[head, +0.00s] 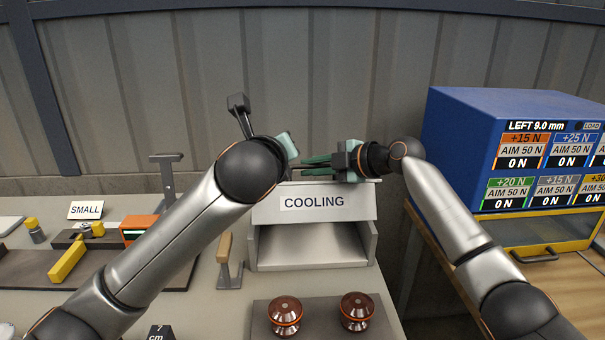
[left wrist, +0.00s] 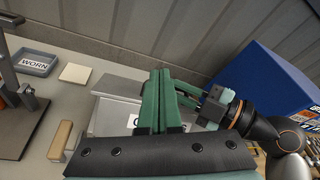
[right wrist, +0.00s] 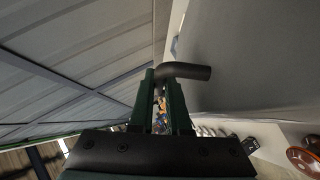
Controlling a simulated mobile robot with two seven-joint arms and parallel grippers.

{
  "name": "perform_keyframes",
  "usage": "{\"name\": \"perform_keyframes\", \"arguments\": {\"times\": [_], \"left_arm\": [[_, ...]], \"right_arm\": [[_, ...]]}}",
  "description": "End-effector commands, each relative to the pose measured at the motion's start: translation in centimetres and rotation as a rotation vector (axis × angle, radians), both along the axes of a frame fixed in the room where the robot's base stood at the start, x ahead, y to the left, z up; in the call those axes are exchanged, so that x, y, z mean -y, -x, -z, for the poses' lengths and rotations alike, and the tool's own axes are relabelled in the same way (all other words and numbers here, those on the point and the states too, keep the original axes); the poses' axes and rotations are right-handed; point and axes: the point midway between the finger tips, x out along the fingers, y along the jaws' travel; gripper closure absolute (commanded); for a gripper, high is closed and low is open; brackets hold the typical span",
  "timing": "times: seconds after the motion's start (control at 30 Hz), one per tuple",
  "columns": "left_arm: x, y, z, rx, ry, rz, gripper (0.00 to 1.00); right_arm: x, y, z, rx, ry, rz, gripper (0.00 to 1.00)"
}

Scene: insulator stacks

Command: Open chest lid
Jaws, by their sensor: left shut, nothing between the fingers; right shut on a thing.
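A light grey chest marked COOLING (head: 265,213) stands at the back of the bench, partly covered by my arms in the head view. Its upper panel carries the label and the space below it is open to the front. My right gripper (head: 310,162) is at the upper edge of this panel, pointing left. In the right wrist view a dark bent handle (right wrist: 187,71) lies at its fingertips, and the fingers are shut on it. My left gripper (left wrist: 160,75) is shut and empty above the chest, beside the right one. In the head view its fingers are mostly hidden by its own wrist.
Two brown insulators (head: 285,311) sit on a dark plate in front of the chest. A stand with a wooden handle (head: 225,248) is to its left. A blue display box (head: 455,140) stands to the right. A corrugated wall (head: 330,60) is close behind.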

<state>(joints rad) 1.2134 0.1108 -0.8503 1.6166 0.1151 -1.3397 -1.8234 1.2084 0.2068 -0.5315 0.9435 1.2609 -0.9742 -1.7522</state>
Motion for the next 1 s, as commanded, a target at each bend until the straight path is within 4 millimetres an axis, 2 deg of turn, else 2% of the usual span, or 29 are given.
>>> {"name": "perform_keyframes", "arguments": {"times": [0.03,0.1,0.23,0.4,0.53,0.8,1.0], "left_arm": [[1.4,0.9,0.7,-0.023,-0.101,0.008,1.0],[2.6,2.1,1.6,-0.053,-0.232,0.013,1.0],[3.6,3.6,2.9,-0.093,-0.41,0.013,1.0],[4.0,4.3,3.7,-0.117,-0.509,0.012,1.0],[4.0,3.2,4.3,-0.121,-0.52,0.01,1.0],[4.0,-1.0,6.2,-0.122,-0.517,0.01,1.0],[4.1,-3.3,7.2,-0.118,-0.515,0.01,1.0]], "right_arm": [[0.2,-0.1,0.0,0.001,0.0,0.005,1.0],[0.2,-0.1,0.0,0.001,0.0,0.005,1.0],[0.2,-0.1,0.0,0.0,0.0,0.005,1.0],[0.2,-0.1,0.0,-0.001,0.0,0.005,1.0],[0.2,-0.1,0.0,-0.001,0.0,0.005,1.0],[0.2,-0.1,0.0,-0.001,0.0,0.005,1.0],[0.2,-0.1,0.0,0.0,0.001,0.004,1.0]]}}
